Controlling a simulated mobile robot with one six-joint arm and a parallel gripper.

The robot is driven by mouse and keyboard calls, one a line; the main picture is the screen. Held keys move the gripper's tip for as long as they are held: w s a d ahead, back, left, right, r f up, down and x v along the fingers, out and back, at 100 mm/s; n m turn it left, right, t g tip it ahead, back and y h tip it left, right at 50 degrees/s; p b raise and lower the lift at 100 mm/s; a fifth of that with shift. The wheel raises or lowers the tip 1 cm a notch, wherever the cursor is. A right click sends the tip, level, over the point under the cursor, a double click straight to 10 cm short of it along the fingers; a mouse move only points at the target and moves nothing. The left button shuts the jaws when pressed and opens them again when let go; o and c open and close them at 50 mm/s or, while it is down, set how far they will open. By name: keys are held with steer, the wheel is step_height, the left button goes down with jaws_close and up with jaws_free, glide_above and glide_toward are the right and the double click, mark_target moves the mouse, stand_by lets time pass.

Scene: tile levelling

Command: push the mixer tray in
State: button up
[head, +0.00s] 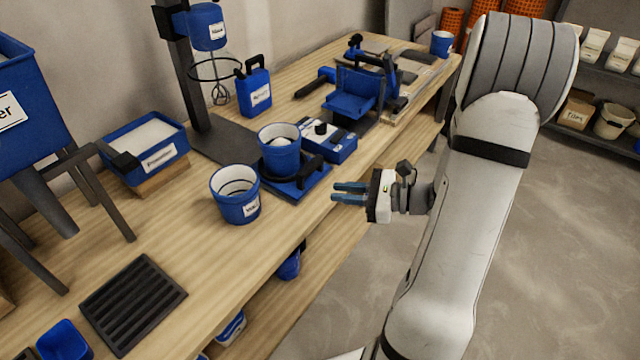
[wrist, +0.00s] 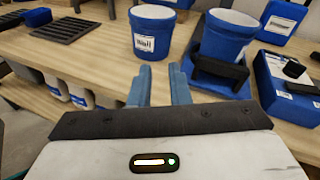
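The mixer tray (head: 285,190) is a flat blue tray with a black handle (head: 309,177) on its front side. It sticks out in front of the dark mixer base, near the bench's front edge. A blue bucket (head: 279,157) stands on it. In the wrist view the tray's handle (wrist: 220,70) is right of my fingers, below the bucket (wrist: 228,35). My gripper (head: 336,193) is in front of the bench edge, to the right of the tray and apart from it. Its two blue fingers (wrist: 160,82) are parted with nothing between them.
A second blue bucket (head: 235,192) stands left of the tray. A blue control box (head: 328,141) stands close on its right. The mixer stand (head: 185,75) with its whisk rises behind. A black rack (head: 133,303) lies at the left front. Bare bench top lies between rack and buckets.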

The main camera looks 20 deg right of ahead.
mark_target(314, 169)
steer(key=d+f+m+t+h, duration=0.1)
steer(key=d+f+m+t, duration=0.1)
steer(key=w+d+f+m+t+h+b, duration=0.1)
steer(key=d+f+m, duration=0.1)
steer(key=d, duration=0.1)
steer(key=w+d+f+m+t+b, duration=0.1)
steer(key=d+f+t, duration=0.1)
steer(key=d, duration=0.1)
steer(key=shift+w+m+t+h, duration=0.15)
steer(key=shift+m+t+h, duration=0.15)
steer(key=shift+m+h, duration=0.1)
jaws_close()
steer(key=b+x, duration=0.3)
steer(key=x, duration=1.1)
steer(key=shift+a, duration=0.1)
